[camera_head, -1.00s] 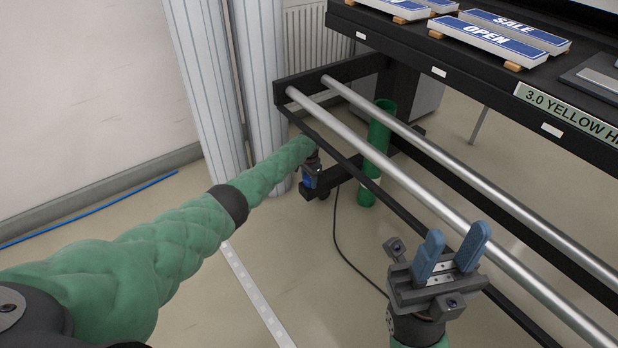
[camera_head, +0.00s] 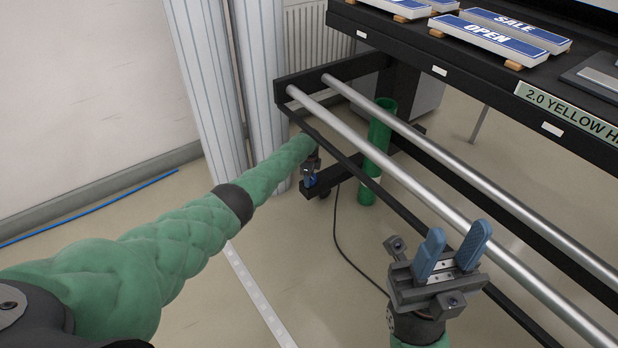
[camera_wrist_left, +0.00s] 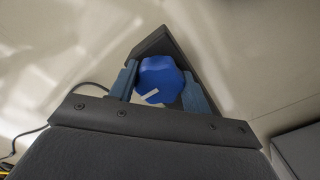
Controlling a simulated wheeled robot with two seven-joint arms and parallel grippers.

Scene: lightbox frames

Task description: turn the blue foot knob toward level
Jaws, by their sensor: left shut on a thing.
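The blue foot knob (camera_wrist_left: 160,82) sits between the two fingers of my left gripper (camera_wrist_left: 163,92) in the left wrist view, with a white mark on its face. My left gripper (camera_head: 309,180) is shut on the knob at the black foot of the table frame, low at its left end. In the head view the gripper and arm mostly hide the knob. My right gripper (camera_head: 452,256) is held up in front of the silver rails, its two blue fingers apart with nothing between them. A label on the table edge (camera_head: 566,112) reads "2.0 YELLOW H", its end cut off.
Two silver rails (camera_head: 440,205) and a thin black bar run along the table's lower frame. A green cylinder (camera_head: 378,140) stands behind the rails. A dark cable (camera_head: 345,255) lies on the floor. Sale and open signs (camera_head: 487,38) lie on the tabletop.

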